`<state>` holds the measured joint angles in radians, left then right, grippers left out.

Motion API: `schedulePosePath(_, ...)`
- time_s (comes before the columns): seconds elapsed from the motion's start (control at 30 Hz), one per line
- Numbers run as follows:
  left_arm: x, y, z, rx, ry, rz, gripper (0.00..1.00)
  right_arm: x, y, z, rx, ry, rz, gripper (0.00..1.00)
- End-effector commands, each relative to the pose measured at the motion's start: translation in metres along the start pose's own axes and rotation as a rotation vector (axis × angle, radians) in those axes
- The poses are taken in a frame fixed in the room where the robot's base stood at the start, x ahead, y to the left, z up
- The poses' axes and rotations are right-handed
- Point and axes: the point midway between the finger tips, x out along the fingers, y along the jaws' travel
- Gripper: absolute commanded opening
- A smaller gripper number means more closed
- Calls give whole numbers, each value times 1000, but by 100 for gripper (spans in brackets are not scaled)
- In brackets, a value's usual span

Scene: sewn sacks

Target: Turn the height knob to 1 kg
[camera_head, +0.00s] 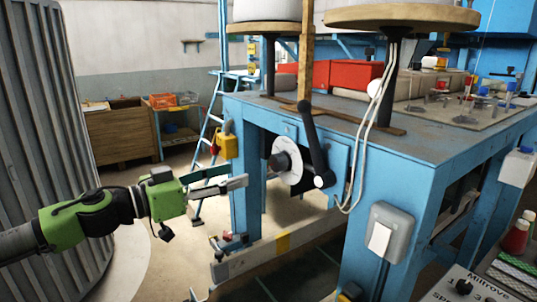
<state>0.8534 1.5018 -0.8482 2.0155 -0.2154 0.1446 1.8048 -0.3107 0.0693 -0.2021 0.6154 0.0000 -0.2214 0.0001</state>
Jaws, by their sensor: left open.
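A round white dial with a dark knob (281,163) at its centre sits on the front of the blue machine frame. I take it for the height knob; its markings are too small to read. A black crank handle (313,140) with a pale end stands just to its right and partly overlaps the dial. My left gripper (236,178) is open and empty, to the left of the knob and apart from it, with its fingers pointing towards it. My right gripper is not in view.
The blue machine table (440,140) fills the right side, with a grey box (391,235) on its leg. White cables hang right of the crank. A yellow padlock-like box (227,146) sits above my left gripper. A grey ribbed shutter stands at the left.

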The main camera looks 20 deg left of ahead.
Motion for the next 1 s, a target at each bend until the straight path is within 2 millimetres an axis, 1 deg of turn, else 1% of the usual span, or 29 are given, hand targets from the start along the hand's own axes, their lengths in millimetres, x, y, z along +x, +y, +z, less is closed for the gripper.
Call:
schedulePosePath(0.03,10,1,-9,-3,4,3,48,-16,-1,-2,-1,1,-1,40)
schedulePosePath(0.13,27,2,-10,-1,3,4,48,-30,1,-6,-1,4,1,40)
schedulePosePath(0.3,61,1,-7,0,4,3,48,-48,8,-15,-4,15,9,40)
schedulePosePath(0.4,78,1,-6,0,3,2,48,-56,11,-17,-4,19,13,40)
schedulePosePath(0.5,91,0,-4,1,2,0,48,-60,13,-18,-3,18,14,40)
schedulePosePath(0.6,100,0,-2,0,2,0,48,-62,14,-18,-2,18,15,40)
schedulePosePath(0.7,105,0,-1,2,1,0,48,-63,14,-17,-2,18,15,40)
schedulePosePath(0.97,106,0,0,2,1,-1,48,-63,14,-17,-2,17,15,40)
schedulePosePath(1.0,106,0,0,2,1,-1,45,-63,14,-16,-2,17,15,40)
